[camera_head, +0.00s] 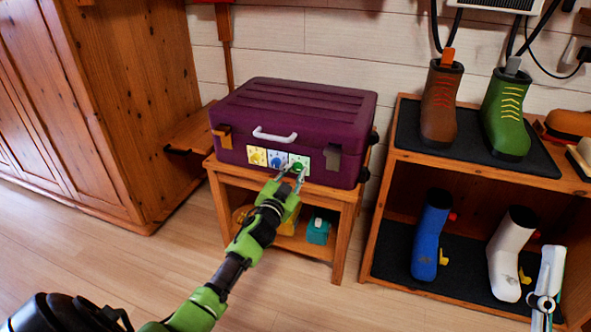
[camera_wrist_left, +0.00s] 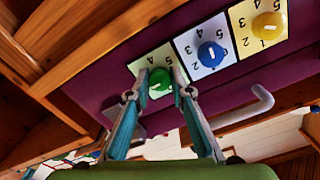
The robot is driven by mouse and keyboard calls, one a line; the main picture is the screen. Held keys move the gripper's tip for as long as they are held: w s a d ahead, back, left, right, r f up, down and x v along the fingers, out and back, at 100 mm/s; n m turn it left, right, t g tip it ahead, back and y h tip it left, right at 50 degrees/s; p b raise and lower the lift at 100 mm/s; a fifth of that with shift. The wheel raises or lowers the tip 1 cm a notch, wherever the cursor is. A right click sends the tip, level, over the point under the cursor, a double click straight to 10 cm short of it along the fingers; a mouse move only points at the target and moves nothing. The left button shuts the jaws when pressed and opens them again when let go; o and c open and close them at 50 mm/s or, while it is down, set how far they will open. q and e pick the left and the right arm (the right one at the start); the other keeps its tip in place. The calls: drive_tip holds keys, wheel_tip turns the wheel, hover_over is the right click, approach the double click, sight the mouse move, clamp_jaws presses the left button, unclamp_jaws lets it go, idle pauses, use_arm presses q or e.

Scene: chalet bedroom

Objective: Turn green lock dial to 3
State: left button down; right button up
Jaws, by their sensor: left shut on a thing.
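A purple lock case (camera_head: 285,107) has a row of yellow, blue and green dials on its front. The green dial (camera_head: 297,167) is at the right end of the row. My left gripper (camera_head: 290,178) is shut on it; in the left wrist view its fingers stand on either side of the green dial (camera_wrist_left: 160,84). A short white mark shows on the dial, but the fingers hide much of its number plate and I cannot read its setting. A pale jointed piece (camera_head: 546,290) at the lower right looks like part of my right gripper; its opening is not visible.
The blue dial (camera_wrist_left: 211,54) and yellow dial (camera_wrist_left: 267,26) sit close beside the green one. A white handle (camera_head: 274,136) sticks out above them. The case stands on a wooden stand (camera_head: 347,218). A boot rack (camera_head: 480,168) is at right; the floor in front is clear.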

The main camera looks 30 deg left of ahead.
use_arm(q)
drive_tip(key=m, duration=0.2)
drive_tip(key=shift+m, duration=0.4)
drive_tip(key=shift+m+p, duration=0.45)
drive_tip(key=shift+m, duration=1.45)
use_arm(e)
drive_tip(key=shift+w+a+f+g+h, duration=0.1)
drive_tip(key=shift+w+f+g, duration=0.4)
drive_tip(key=shift+f, duration=0.2)
drive_tip(key=shift+w+a+f+g+h, duration=0.1)
drive_tip(key=shift+w+f+g, duration=0.4)
drive_tip(key=shift+f, duration=0.25)
drive_tip(key=shift+w+f+g+h, duration=0.1)
drive_tip(key=shift+w+f+g, duration=0.3)
drive_tip(key=shift+w+f, duration=0.25)
drive_tip(key=shift+f, duration=0.15)
use_arm(q)
drive_tip(key=c, duration=1.8)
unclamp_jaws()
drive_tip(key=v, duration=1.2)
drive_tip(key=shift+s, duration=0.1)
